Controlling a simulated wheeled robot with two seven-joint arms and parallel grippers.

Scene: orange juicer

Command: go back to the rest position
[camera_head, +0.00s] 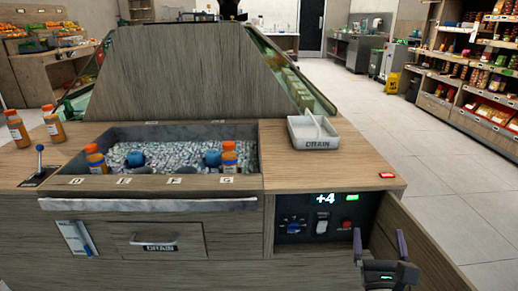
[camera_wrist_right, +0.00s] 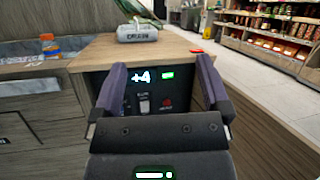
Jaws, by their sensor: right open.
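My right gripper (camera_head: 379,245) is low at the right of the counter, in front of the control panel recess. Its two purple-lined fingers stand apart with nothing between them. In the right wrist view the open fingers (camera_wrist_right: 160,88) frame the control panel (camera_wrist_right: 150,95), apart from it. The panel (camera_head: 318,225) shows a lit "+4" display, a blue knob, a white switch and a red button. My left gripper does not show in either view.
The counter holds an ice bin (camera_head: 170,133) with orange-capped bottles, a white DRAIN tray (camera_head: 312,133) and a lever (camera_head: 40,160). More bottles (camera_head: 53,124) stand at the left. A wooden panel (camera_head: 415,240) stands right of the recess. Open floor (camera_head: 400,135) lies beyond, with shelves at right.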

